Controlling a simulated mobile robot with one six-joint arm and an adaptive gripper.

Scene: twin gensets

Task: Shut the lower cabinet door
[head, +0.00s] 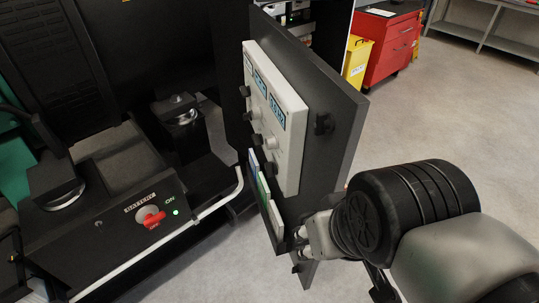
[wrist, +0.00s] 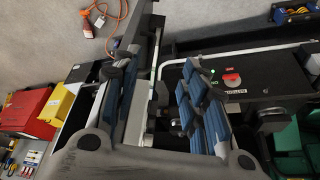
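The lower cabinet door (head: 335,120) is a dark panel that stands swung open, with a pale control panel (head: 270,110) of small displays and knobs on the face towards the genset. My gripper (head: 299,240) is at the door's lower free part, partly hidden by the door and my wrist. In the wrist view its blue-padded fingers (wrist: 165,100) stand apart, with the door's edge (wrist: 147,75) and knobs between them. I cannot tell whether a finger touches the door.
Left of the door is the genset bay with a battery switch box (head: 150,215), its red handle and a lit green lamp. A pale rail (head: 190,217) runs along its front. A yellow bin (head: 356,62) and a red tool cabinet (head: 388,45) stand behind. The floor at right is clear.

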